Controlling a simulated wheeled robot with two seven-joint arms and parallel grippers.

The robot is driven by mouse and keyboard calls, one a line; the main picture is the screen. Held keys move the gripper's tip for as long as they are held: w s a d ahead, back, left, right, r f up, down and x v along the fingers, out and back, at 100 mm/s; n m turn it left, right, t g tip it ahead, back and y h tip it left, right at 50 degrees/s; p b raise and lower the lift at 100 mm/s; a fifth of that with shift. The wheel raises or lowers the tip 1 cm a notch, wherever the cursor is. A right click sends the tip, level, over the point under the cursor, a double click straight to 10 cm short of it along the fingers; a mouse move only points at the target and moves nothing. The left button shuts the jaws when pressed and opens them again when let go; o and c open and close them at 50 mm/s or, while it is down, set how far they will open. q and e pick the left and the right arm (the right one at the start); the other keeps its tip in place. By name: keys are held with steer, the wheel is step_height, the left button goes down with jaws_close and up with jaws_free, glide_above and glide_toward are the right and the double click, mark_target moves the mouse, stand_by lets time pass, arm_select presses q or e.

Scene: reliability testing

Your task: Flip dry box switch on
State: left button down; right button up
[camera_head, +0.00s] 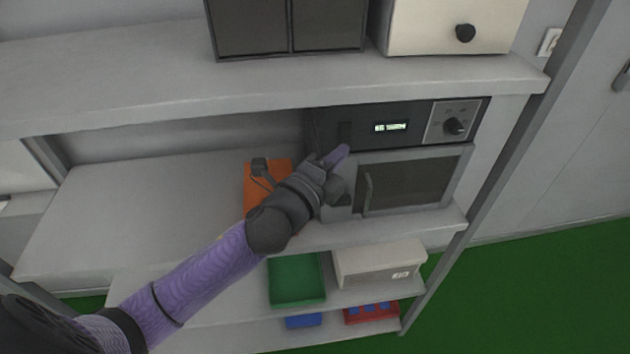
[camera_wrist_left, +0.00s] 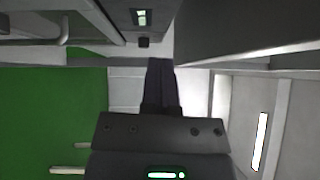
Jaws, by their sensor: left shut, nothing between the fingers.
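The dry box (camera_head: 410,155) stands on the middle shelf in the head view, with a dark top panel and a windowed door below. My left gripper (camera_head: 338,157) is shut and empty, in front of the box's left side just below the switch. Its fingers (camera_wrist_left: 161,68) end near the switch; contact cannot be told.
The shelf board (camera_head: 300,85) above overhangs the box. The door handle (camera_head: 367,190) sticks out close right of my gripper. An orange item (camera_head: 254,184) lies behind my wrist. A green tray (camera_head: 296,281) and a light box (camera_head: 378,264) are below. The shelf's left is clear.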

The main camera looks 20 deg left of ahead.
arm_select(q)
steer(key=v, duration=0.6)
steer(key=shift+s+a+r, duration=0.25)
steer(key=shift+s+r, duration=0.1)
steer(key=shift+r, duration=0.1)
arm_select(e)
steer(key=shift+w+a+f, duration=0.15)
steer(key=shift+w+a, duration=0.25)
steer(key=shift+a, duration=0.3)
